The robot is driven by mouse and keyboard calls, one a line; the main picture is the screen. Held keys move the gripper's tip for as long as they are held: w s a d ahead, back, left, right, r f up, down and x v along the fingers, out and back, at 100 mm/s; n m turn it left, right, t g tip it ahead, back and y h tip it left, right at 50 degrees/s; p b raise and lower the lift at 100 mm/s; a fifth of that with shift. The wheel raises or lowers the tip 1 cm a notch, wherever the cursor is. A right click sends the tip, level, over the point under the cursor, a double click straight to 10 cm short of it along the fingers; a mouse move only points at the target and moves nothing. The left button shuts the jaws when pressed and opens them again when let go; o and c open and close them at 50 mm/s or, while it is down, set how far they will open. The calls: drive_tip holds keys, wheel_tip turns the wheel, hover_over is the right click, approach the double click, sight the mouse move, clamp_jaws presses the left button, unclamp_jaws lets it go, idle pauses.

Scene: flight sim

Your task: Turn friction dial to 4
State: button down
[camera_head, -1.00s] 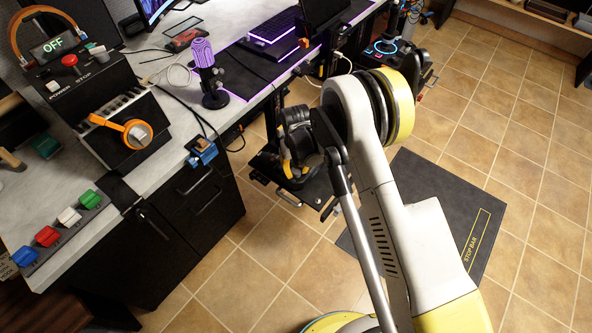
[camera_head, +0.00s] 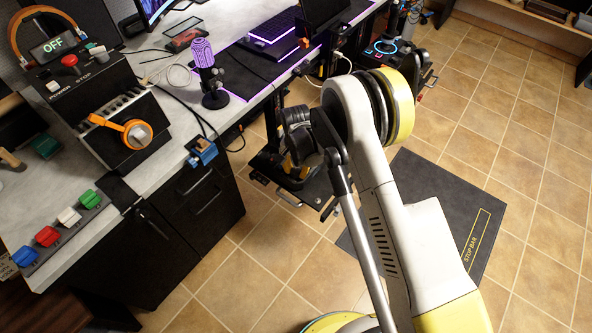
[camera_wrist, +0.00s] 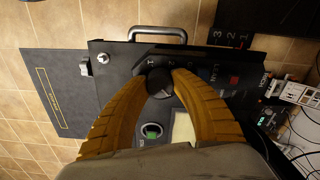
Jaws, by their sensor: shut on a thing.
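In the wrist view, a dark round dial (camera_wrist: 159,83) sits on a black control panel (camera_wrist: 115,60). Small white scale marks and numerals lie around its upper side, partly too small to read. I cannot tell which number the dial points to. The two curved yellow fingers of my gripper (camera_wrist: 160,76) close on the dial from left and right. In the head view, my gripper (camera_head: 294,167) is low beside the desk, mostly hidden behind my wrist, and the dial cannot be made out.
The panel also bears a toggle switch (camera_wrist: 86,67), a green-lit button (camera_wrist: 152,131) and a red switch (camera_wrist: 234,80). A metal handle (camera_wrist: 158,33) stands at its edge. In the head view, the desk (camera_head: 165,95) is at left; the tiled floor (camera_head: 520,120) is open at right.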

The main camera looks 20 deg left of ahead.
drive_tip(key=shift+m, duration=1.3)
drive_tip(key=c, duration=1)
unclamp_jaws()
